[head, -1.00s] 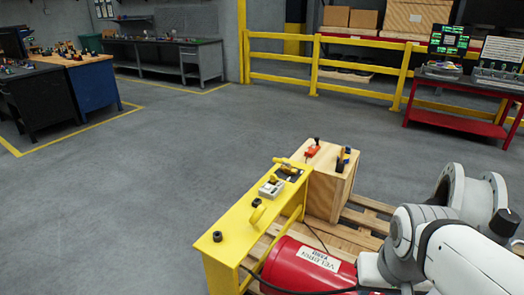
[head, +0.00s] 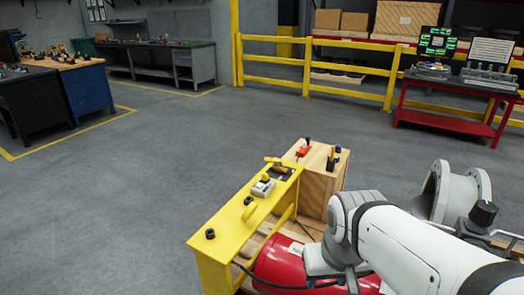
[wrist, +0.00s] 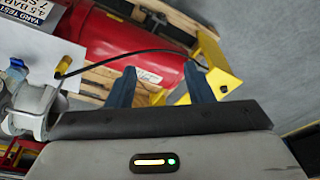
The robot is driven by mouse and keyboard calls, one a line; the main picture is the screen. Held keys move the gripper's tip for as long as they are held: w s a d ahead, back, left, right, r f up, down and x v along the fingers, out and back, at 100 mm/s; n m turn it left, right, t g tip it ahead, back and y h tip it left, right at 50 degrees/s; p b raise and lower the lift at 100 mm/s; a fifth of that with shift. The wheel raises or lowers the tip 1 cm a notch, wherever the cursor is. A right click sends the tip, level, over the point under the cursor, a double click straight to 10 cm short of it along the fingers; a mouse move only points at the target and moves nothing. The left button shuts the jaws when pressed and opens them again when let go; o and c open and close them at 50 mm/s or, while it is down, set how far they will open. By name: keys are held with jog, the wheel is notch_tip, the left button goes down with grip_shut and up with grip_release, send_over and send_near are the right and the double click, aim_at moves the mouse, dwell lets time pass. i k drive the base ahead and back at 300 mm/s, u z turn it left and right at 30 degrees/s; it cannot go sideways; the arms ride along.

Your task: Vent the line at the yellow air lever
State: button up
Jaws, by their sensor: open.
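In the wrist view a small yellow lever (wrist: 63,67) stands at the left, beside a grey metal valve body (wrist: 35,105) and a white panel. It lies left of my gripper (wrist: 160,67), clear of the fingers. My gripper is open with nothing between its two dark blue fingers, which point toward the red tank (wrist: 130,35). In the head view another yellow handle (head: 275,161) sits on a dark plate at the far end of the yellow stand (head: 225,231). I cannot tell which one is the air lever. My gripper is hidden in the head view.
A wooden box (head: 318,185) with tools on top adjoins the yellow stand. The red tank (head: 280,264) lies on a pallet beside it, partly behind my arm. A grey flanged pipe (head: 455,190) stands at the right. Open floor lies left and beyond; yellow railings (head: 345,63) are farther back.

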aim_at(267, 159)
jog(key=u, duration=0.4)
jog(key=k, duration=1.1)
jog(key=u, duration=0.9)
jog(key=i, duration=3.6)
jog(key=z, duration=0.8)
jog(key=i, duration=1.5)
jog(key=z, duration=1.25)
jog(key=i, duration=1)
jog(key=z, duration=0.4)
jog(key=k, duration=0.35)
jog(key=z, duration=0.05)
